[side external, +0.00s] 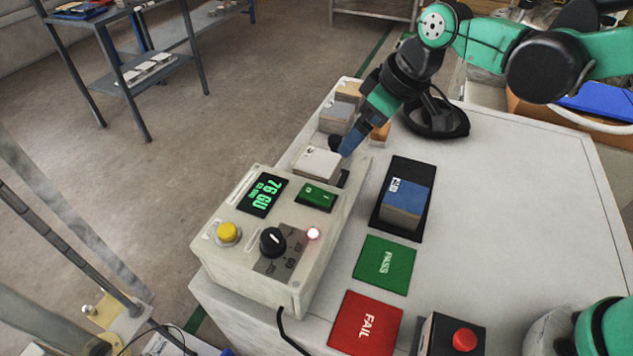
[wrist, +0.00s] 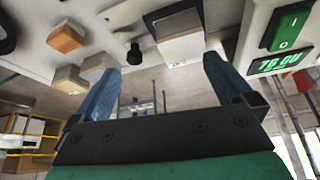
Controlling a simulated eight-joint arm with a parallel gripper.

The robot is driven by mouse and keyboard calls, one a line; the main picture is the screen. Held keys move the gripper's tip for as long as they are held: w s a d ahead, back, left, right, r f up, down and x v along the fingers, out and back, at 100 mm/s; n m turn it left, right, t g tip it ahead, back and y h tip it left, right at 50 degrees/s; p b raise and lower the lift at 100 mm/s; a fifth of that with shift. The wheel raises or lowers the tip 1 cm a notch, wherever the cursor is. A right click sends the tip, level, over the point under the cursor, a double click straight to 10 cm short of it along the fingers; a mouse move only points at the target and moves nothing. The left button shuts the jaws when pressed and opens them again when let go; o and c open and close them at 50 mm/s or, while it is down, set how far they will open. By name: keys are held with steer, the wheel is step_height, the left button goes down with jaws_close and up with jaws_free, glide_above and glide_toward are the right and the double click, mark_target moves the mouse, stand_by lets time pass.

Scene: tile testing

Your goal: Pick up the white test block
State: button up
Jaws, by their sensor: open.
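The white test block (side external: 318,163) lies just behind the tester box in the side external view. In the wrist view the white block (wrist: 180,48) shows a small printed label and lies ahead of the space between my fingers. My gripper (side external: 347,152) reaches down beside the block, at its right in the side view. The wrist view shows my gripper (wrist: 160,68) open, its blue fingers wide apart with nothing held between them. The side view hides part of the block's far side and does not show whether a finger touches it.
The tester box (side external: 240,270) stands close in front. A grey block (side external: 337,117), a tan block (side external: 349,90) and an orange block (side external: 380,133) lie behind. A blue block (side external: 408,195), green PASS pad (side external: 385,265) and red FAIL pad (side external: 365,322) are nearby.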

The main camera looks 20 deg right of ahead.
mark_target(320, 162)
steer(key=a+f, duration=0.1)
steer(key=w+a+f+n, duration=0.1)
steer(key=a, duration=0.1)
steer(key=a+f+n+g, duration=0.1)
steer(key=shift+w+a+f, duration=0.15)
steer(key=shift+w+f, duration=0.2)
steer(key=shift+w, duration=0.05)
steer(key=shift+y, duration=0.3)
steer(key=shift+x, duration=2.6)
jaws_close()
